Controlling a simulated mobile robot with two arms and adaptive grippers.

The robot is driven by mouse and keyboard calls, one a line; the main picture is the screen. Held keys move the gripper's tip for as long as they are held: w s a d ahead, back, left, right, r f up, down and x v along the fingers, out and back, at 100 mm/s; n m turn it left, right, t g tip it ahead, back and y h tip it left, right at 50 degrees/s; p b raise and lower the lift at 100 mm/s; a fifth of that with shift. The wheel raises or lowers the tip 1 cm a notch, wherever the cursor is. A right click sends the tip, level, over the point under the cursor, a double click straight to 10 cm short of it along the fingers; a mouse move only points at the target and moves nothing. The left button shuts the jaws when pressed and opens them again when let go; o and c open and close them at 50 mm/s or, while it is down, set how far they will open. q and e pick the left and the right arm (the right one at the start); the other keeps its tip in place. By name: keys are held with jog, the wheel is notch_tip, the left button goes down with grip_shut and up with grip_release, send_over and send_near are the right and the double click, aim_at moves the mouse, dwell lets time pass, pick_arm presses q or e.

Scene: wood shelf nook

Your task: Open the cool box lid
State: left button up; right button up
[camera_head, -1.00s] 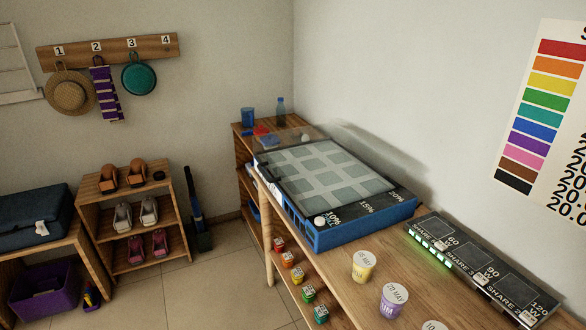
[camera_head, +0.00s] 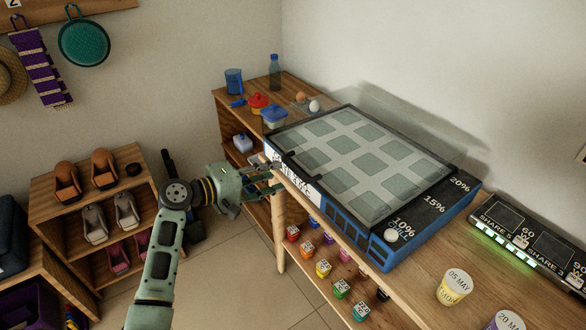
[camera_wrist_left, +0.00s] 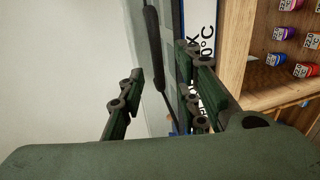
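The cool box (camera_head: 385,245) is a blue box with white lettering on its near side, standing on the wooden counter. Its lid (camera_head: 360,160), a glassy panel with a dark rim, lies shut on top, with pale squares showing through. A dark bar-like handle shows in the left wrist view (camera_wrist_left: 154,50). My left gripper (camera_head: 277,178) is at the box's lettered side, near the lid's left edge. In the left wrist view (camera_wrist_left: 160,95) its two fingers are spread, with the handle beyond and between them. Contact cannot be told. My right gripper is not in view.
Cups (camera_head: 453,288) and a black panel with green lights (camera_head: 530,235) stand right of the box. A blue bottle (camera_head: 275,72) and red pot (camera_head: 258,104) stand behind. A shoe rack (camera_head: 85,205) is at left.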

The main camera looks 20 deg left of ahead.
aim_at(294, 166)
pick_arm(q)
jog(key=x, duration=0.7)
jog(key=shift+w+d+r+p, duration=0.1)
jog(key=shift+w+d+p, duration=0.05)
jog(key=shift+d+p, duration=0.25)
grip_shut()
